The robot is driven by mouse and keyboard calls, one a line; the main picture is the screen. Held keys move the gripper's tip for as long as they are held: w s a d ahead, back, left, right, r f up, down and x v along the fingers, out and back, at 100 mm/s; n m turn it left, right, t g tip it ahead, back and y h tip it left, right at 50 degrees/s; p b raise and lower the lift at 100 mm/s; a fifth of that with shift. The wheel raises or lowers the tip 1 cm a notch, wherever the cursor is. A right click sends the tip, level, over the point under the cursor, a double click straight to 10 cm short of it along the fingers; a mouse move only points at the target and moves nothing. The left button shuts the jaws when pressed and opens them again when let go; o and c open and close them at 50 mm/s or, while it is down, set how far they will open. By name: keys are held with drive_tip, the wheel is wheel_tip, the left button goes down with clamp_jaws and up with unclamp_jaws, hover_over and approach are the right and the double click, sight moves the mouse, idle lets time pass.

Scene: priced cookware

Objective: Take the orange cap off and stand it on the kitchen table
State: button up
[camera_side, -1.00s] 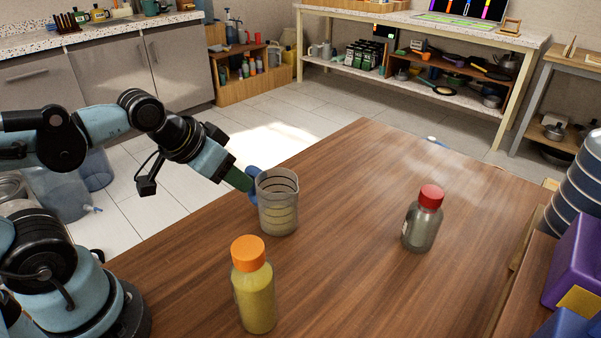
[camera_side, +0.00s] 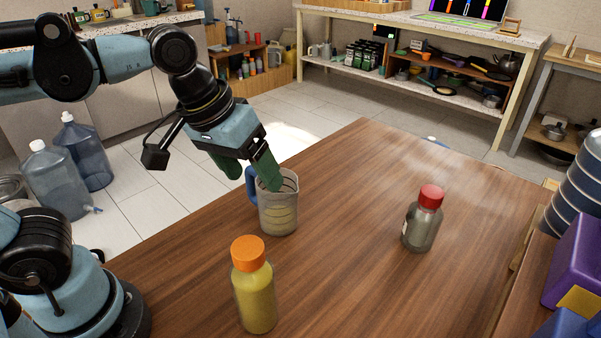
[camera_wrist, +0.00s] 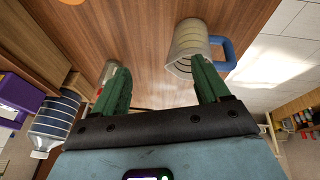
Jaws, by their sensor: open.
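The orange cap (camera_side: 248,252) sits on the mouth of an upright bottle of yellow contents (camera_side: 255,298) near the table's front edge. A bit of orange shows at the top left of the wrist view (camera_wrist: 72,2). The kitchen table (camera_side: 345,265) is brown wood. My gripper (camera_side: 250,183) is open and empty, tilted downward beside and above the measuring jug, behind the capped bottle. In the wrist view its green fingers (camera_wrist: 158,80) are spread wide. One finger overlaps the jug in both views; I cannot tell whether it touches.
A clear measuring jug (camera_side: 279,215) with a blue handle stands behind the orange-capped bottle. A red-capped grey bottle (camera_side: 423,225) stands to the right. The table's middle is clear.

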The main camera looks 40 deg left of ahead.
sight(248, 247)
drive_tip(key=s+d+r+n+g+y, duration=0.1)
drive_tip(key=s+d+r+n+g, duration=0.3)
drive_tip(key=s+d+r, duration=0.45)
drive_tip(key=f, duration=0.7)
drive_tip(key=w+f, duration=0.1)
drive_tip(key=f, duration=0.3)
drive_tip(key=shift+a+f, duration=0.1)
drive_tip(key=shift+a, duration=0.05)
drive_tip(key=c, duration=1.1)
drive_tip(key=n, duration=1.1)
drive_tip(key=shift+w, duration=0.1)
drive_tip(key=n, duration=0.3)
drive_tip(key=shift+n, duration=0.3)
drive_tip(key=o, duration=1.1)
